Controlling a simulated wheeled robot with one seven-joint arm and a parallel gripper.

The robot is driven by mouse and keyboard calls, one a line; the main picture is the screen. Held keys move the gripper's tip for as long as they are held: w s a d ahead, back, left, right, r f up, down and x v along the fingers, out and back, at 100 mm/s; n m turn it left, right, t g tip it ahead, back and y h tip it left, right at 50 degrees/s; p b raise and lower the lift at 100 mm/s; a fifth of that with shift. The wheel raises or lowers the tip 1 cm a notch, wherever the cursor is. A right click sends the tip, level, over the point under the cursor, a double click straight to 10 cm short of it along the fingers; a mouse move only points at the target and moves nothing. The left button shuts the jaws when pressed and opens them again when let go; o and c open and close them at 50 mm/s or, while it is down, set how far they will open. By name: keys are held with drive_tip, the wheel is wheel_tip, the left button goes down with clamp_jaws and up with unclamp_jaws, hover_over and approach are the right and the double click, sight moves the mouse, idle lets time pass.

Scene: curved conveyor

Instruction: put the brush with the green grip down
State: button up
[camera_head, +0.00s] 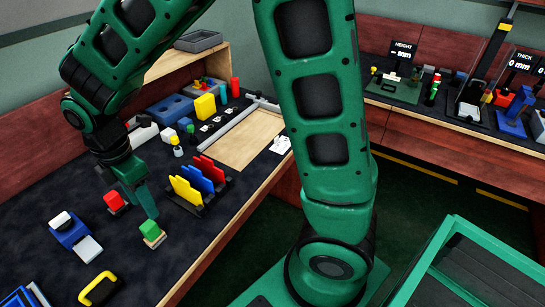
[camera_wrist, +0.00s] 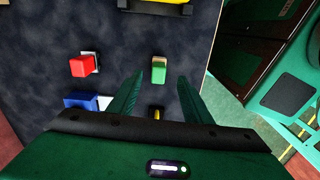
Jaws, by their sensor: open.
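The brush with the green grip (camera_head: 149,229) stands on the dark table mat with its green block on top and a tan base below. In the wrist view the brush (camera_wrist: 159,70) lies between the lines of my two fingers, near their tips. My gripper (camera_head: 146,200) points down just above and behind the brush in the head view. In the wrist view the fingers of my gripper (camera_wrist: 160,79) are spread apart, with a visible gap on each side of the brush. Nothing is held.
A red block on a pale base (camera_head: 114,200) stands left of the brush. A blue item with a white plate (camera_head: 72,232) and a yellow-handled black item (camera_head: 99,288) are nearer the front. A rack of coloured plates (camera_head: 199,186) stands to the right. Bare mat surrounds the brush.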

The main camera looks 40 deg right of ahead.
drive_tip(key=s+d+r+m, duration=0.25)
drive_tip(key=d+m, duration=0.35)
drive_tip(key=d, duration=0.4)
drive_tip(key=s+d+r+m, duration=0.1)
drive_tip(key=d+r+m, duration=0.3)
drive_tip(key=d, duration=0.6)
drive_tip(key=s+d+r+m, duration=0.1)
drive_tip(key=s+d+m, duration=1.3)
drive_tip(key=s+m, duration=0.3)
drive_tip(key=shift+s, duration=0.3)
drive_tip(key=shift+w+d+f, duration=0.1)
drive_tip(key=shift+w+f, duration=0.15)
drive_tip(key=shift+w, duration=0.35)
